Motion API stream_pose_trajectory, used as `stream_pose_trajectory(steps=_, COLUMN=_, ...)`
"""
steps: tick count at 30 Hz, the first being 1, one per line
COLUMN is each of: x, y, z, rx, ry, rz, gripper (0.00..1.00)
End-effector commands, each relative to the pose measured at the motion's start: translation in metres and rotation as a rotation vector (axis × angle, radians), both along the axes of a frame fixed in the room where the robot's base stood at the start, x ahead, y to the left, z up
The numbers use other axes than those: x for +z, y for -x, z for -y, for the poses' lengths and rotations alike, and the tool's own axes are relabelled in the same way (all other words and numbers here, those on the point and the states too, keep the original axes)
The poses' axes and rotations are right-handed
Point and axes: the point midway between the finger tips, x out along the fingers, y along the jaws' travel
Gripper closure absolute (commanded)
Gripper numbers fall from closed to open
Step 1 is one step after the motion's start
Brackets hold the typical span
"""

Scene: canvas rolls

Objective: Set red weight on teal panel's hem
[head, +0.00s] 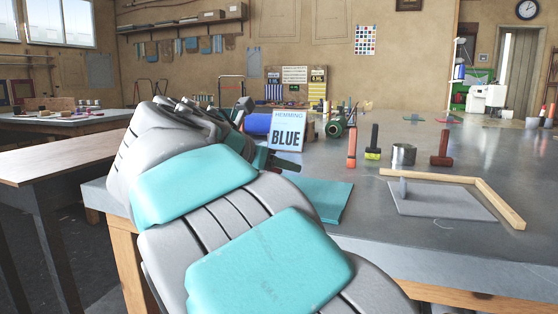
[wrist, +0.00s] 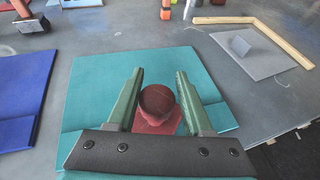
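The teal panel (wrist: 100,85) lies flat on the grey bench, with a strip along its near edge in the wrist view. Part of the panel (head: 325,195) also shows in the head view, right of my arm. The red weight (wrist: 158,101), with a round dark top and a wider base, is over the panel's near part, between my gripper's fingers. My gripper (wrist: 160,74) has its green fingers spread on both sides of it, with a teal gap showing on the right. Whether the weight's base rests on the hem is hidden. In the head view my arm hides the weight.
A blue panel (wrist: 20,95) lies to the left.

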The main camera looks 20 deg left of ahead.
Motion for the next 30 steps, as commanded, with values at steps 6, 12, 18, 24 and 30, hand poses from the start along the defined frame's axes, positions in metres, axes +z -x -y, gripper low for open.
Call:
stream_pose_trajectory(steps=6, x=-0.001, y=0.0, z=0.0, rx=-0.001, ry=0.001, rz=-0.001, gripper=0.26)
stream_pose_trajectory(steps=12, x=-0.001, y=0.0, z=0.0, rx=-0.001, ry=0.001, rz=-0.001, gripper=0.26)
stream_pose_trajectory(steps=18, x=0.004, y=0.002, z=-0.001, rx=-0.001, ry=0.0, rz=-0.001, gripper=0.26)
stream_pose_trajectory(steps=24, x=0.021, y=0.036, z=-0.016, rx=0.0, ry=0.002, rz=0.001, gripper=0.26)
stream_pose_trajectory(steps=30, x=0.037, y=0.071, z=-0.03, rx=0.001, ry=0.0, rz=0.001, gripper=0.26)
